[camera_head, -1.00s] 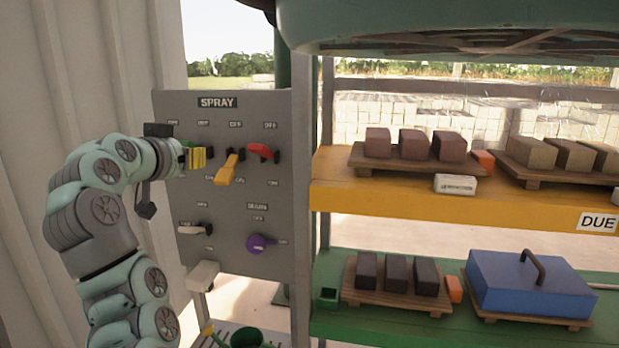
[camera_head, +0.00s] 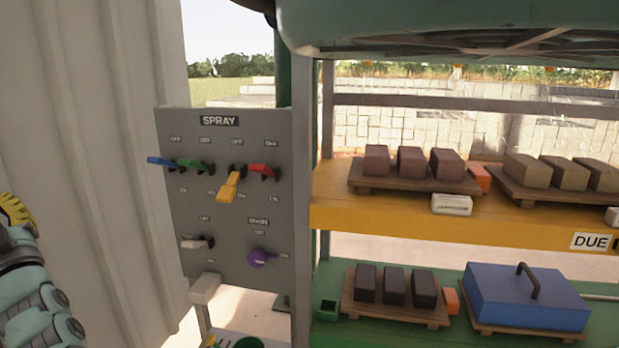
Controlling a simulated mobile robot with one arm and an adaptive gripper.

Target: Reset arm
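My gripper (camera_head: 15,212) is at the left edge of the picture, beside the pale corrugated wall. Only a yellow ridged part of it shows above my arm, so its opening is unclear. It is well apart from the grey SPRAY panel (camera_head: 222,223). The panel carries a blue lever (camera_head: 160,161), a green lever (camera_head: 195,166), a yellow lever (camera_head: 228,187) that slants downward, and a red lever (camera_head: 262,169). Below are a white lever (camera_head: 195,243) and a purple knob (camera_head: 260,258).
A yellow shelf (camera_head: 400,213) and a green shelf (camera_head: 400,333) stand right of the panel, holding pallets of blocks. A blue lidded box (camera_head: 525,300) sits on the green shelf. Space before the panel is clear.

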